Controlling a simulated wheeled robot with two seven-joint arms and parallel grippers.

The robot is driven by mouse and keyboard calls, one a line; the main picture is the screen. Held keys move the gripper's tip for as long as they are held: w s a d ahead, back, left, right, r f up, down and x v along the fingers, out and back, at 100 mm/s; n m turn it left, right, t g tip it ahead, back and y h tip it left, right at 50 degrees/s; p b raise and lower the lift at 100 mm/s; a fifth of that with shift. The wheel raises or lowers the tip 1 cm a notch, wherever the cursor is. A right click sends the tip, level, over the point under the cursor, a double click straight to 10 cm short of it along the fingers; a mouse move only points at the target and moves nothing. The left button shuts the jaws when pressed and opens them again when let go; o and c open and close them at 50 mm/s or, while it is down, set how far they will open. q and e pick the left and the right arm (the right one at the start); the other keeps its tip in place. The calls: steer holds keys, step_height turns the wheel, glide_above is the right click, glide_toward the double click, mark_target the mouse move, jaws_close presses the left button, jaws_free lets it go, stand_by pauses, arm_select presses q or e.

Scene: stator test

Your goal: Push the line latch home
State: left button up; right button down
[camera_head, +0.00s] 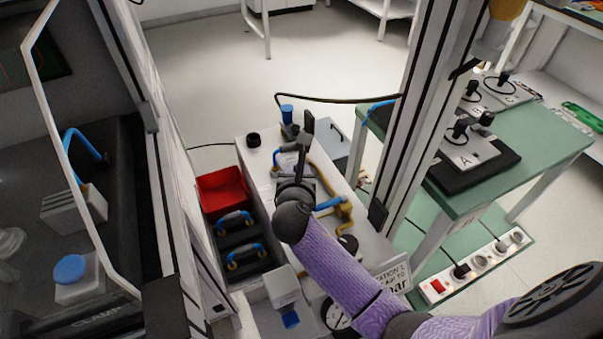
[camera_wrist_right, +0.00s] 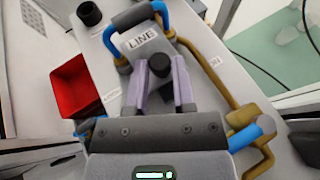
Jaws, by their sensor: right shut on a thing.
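How the knob joins the latch is hidden by the fingers. In the head view my right gripper (camera_head: 296,182) reaches over the white bench beside the blue hose (camera_head: 281,160); its fingertips are hard to make out there. My left gripper is not in view.
A red bin (camera_head: 221,189) and dark trays with blue-handled parts (camera_head: 240,254) stand left of the bench. A brass pipe (camera_head: 335,190) runs right of the gripper. A dial gauge (camera_head: 338,316) sits at the near end. A green table (camera_head: 500,180) stands right, beyond an upright post.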

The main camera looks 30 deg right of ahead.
steer(key=c, duration=0.6)
jaws_free()
steer(key=shift+o, duration=0.8)
steer(key=p+v, duration=0.5)
steer(key=v, duration=0.4)
steer(key=shift+r, duration=0.1)
steer(key=shift+s+a, duration=0.25)
steer(key=shift+s, duration=0.1)
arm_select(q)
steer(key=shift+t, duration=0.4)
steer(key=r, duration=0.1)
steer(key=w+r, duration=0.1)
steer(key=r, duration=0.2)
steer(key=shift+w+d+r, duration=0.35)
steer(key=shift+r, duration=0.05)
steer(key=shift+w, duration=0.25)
